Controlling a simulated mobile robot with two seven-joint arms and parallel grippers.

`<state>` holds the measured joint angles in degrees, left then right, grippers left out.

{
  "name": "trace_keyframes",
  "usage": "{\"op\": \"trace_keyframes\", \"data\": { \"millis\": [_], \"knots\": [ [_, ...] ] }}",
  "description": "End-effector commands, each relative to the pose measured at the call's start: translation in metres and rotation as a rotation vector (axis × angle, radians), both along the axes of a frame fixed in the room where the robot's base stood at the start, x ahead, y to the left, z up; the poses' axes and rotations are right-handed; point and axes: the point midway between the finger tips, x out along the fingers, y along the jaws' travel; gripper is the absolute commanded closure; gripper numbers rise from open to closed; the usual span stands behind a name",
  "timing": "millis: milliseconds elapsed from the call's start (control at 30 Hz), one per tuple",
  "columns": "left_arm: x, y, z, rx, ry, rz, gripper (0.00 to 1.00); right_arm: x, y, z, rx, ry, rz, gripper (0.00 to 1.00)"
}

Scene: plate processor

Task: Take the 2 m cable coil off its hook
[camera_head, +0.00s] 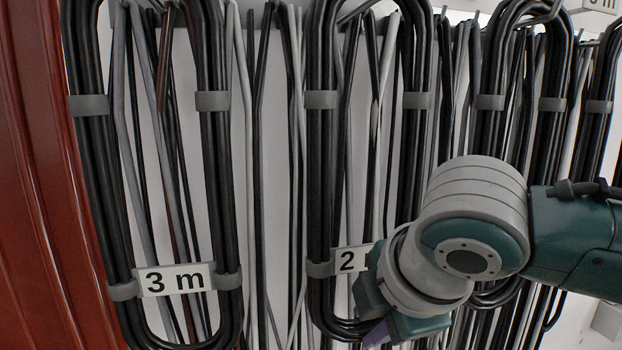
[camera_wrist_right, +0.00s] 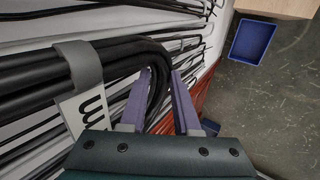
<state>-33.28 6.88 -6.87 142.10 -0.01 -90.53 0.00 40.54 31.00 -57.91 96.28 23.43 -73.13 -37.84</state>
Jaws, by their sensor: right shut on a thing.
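The 2 m cable coil (camera_head: 322,200) is a long loop of black cable with grey bands, hanging upright against the wall in the head view. Its white label (camera_head: 350,260) is partly covered by my right arm. The coil's top and its hook are cut off at the upper edge. My right gripper (camera_head: 376,334) is at the coil's lower bend. In the right wrist view the purple fingers (camera_wrist_right: 160,76) are closed around the bent end of the black coil (camera_wrist_right: 110,60), beside its grey band and label. My left gripper is not in view.
A 3 m coil (camera_head: 218,180) hangs to the left, with a red upright panel (camera_head: 50,180) beyond it. More coils (camera_head: 490,60) hang to the right, and loose cables hang behind. In the wrist view a blue bin (camera_wrist_right: 251,41) stands on the grey floor.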

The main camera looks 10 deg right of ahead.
Motion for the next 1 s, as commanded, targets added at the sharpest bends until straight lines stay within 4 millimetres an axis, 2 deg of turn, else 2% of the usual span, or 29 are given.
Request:
{"op": "trace_keyframes", "data": {
  "millis": [33,200,1000],
  "knots": [
    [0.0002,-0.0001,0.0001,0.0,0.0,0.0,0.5,0.0001,-0.0001,0.0001,0.0,0.0,0.0,0.81],
    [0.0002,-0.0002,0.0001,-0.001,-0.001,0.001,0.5,0.0,-0.0002,0.0001,0.0,0.0,0.0,1.0],
    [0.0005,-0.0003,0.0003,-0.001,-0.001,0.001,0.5,0.0002,0.0,0.0004,0.0,-0.001,0.0,1.0]
  ]
}}
